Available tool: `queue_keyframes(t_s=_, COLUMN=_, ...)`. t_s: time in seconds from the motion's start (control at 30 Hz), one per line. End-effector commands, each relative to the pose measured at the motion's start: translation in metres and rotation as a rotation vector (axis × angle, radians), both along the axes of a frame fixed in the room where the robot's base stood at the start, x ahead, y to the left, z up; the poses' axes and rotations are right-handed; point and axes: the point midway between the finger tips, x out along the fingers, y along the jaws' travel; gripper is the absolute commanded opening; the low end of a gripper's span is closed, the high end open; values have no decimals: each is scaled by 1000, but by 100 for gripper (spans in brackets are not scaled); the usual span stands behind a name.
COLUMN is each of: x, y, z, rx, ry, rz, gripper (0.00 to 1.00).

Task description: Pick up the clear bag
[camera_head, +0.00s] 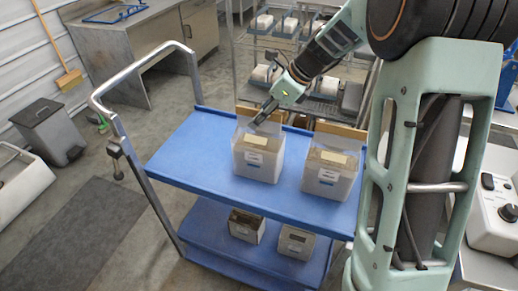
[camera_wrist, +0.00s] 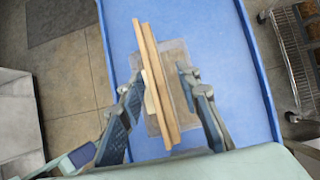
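Two clear bags of pale substrate stand upright on the blue cart's top shelf, the left bag (camera_head: 257,160) and the right bag (camera_head: 328,174). Each has a label on its front and a tan strip along its top. My gripper (camera_head: 263,118) is above the left bag, near its top. In the wrist view, the fingers of my gripper (camera_wrist: 160,77) are apart, one on each side of the bag's tan strips (camera_wrist: 158,90). The clear bag (camera_wrist: 176,52) shows below and partly behind the strips. I cannot tell any contact.
The blue cart (camera_head: 185,150) has a metal push handle at its left. Two smaller containers (camera_head: 245,226) stand on its lower shelf. A wire rack (camera_head: 300,50) with more bags stands behind. The left part of the top shelf is clear.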

Motion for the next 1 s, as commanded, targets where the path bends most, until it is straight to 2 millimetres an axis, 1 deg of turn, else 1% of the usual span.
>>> queue_keyframes(t_s=0.1, x=2, y=4, z=-7, rx=0, ry=1, rz=-1, gripper=31)
queue_keyframes(t_s=0.33, x=2, y=4, z=-7, rx=0, ry=0, rz=-1, gripper=30)
queue_keyframes(t_s=0.6, x=2, y=4, z=-7, rx=0, ry=0, rz=-1, gripper=0)
queue_keyframes(t_s=0.87, x=2, y=4, z=-7, rx=0, ry=0, rz=-1, gripper=0)
queue_keyframes(t_s=0.9, x=3, y=5, z=-4, rx=2, ry=-6, rz=-2, gripper=0)
queue_keyframes(t_s=1.0, x=3, y=5, z=-4, rx=2, ry=-6, rz=-2, gripper=0)
